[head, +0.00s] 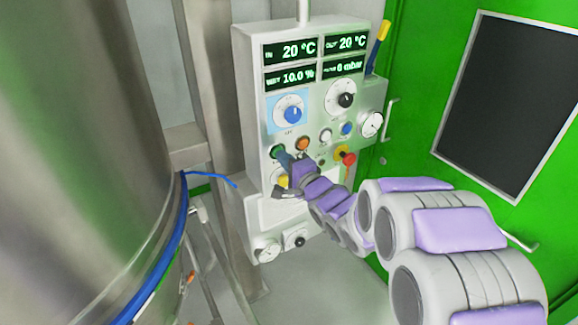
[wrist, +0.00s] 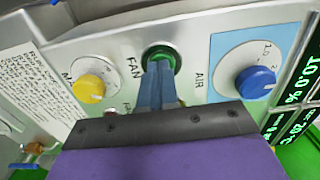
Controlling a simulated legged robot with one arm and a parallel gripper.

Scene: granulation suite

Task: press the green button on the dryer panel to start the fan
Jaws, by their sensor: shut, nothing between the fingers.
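The dryer panel (head: 318,110) is a pale grey box with green displays, knobs and buttons. The green button (head: 276,151) sits on its lower left part. In the wrist view the green button (wrist: 161,56) is beside the word FAN, and its middle is covered by my fingertips. My gripper (head: 287,160) is shut and empty, its blue-grey fingers pointing at the button. In the wrist view my gripper (wrist: 158,72) overlaps the button's face. I cannot tell whether the tips touch it or whether it is pressed in.
A blue knob (wrist: 255,82) and a yellow knob (wrist: 88,88) flank the button in the wrist view. An orange button (head: 302,144) and a red-and-yellow knob (head: 347,158) are to the right. A large steel vessel (head: 80,150) stands left, and a green door (head: 430,130) right.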

